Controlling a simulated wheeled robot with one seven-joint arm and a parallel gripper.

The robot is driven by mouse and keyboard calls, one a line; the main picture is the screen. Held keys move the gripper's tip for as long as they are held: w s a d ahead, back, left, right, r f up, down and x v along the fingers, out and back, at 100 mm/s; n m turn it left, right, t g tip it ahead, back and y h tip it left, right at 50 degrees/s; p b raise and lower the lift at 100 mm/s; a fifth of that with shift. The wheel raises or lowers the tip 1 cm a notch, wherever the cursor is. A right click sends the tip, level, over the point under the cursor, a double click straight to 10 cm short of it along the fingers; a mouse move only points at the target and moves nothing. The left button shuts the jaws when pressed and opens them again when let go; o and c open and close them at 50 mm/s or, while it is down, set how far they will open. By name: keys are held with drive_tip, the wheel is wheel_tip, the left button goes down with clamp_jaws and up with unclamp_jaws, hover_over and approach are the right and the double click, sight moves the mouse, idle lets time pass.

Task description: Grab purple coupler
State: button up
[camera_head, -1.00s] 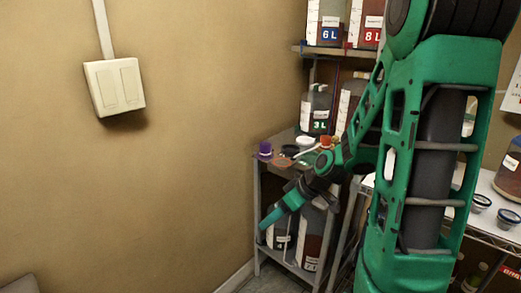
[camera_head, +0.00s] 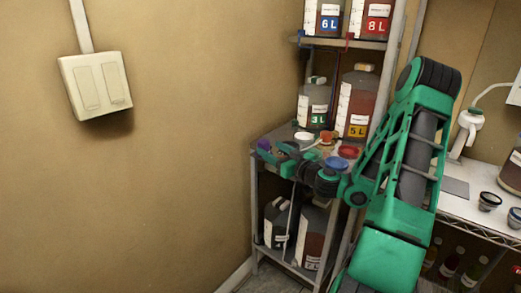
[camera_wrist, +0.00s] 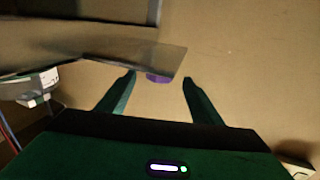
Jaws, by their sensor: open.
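The purple coupler (camera_head: 263,145) is at the left end of the shelf top in the head view, partly hidden by my gripper (camera_head: 268,155). In the wrist view the purple coupler (camera_wrist: 158,78) shows beyond and between my two fingertips, near a dark shelf edge. My gripper (camera_wrist: 158,80) is open, with its green fingers spread apart and nothing between them. In the head view the fingers are close to the coupler; whether they touch it I cannot tell.
The metal shelf (camera_head: 256,205) also holds a white cap (camera_head: 304,137), an orange cap (camera_head: 327,137) and a red lid (camera_head: 348,152) on top. Jugs marked 3L (camera_head: 313,105) and 5L (camera_head: 357,105) stand behind.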

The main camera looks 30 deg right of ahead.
drive_tip(key=w, duration=0.9)
drive_tip(key=shift+w+a, duration=0.15)
drive_tip(key=shift+a, duration=0.25)
drive_tip(key=c, duration=1.3)
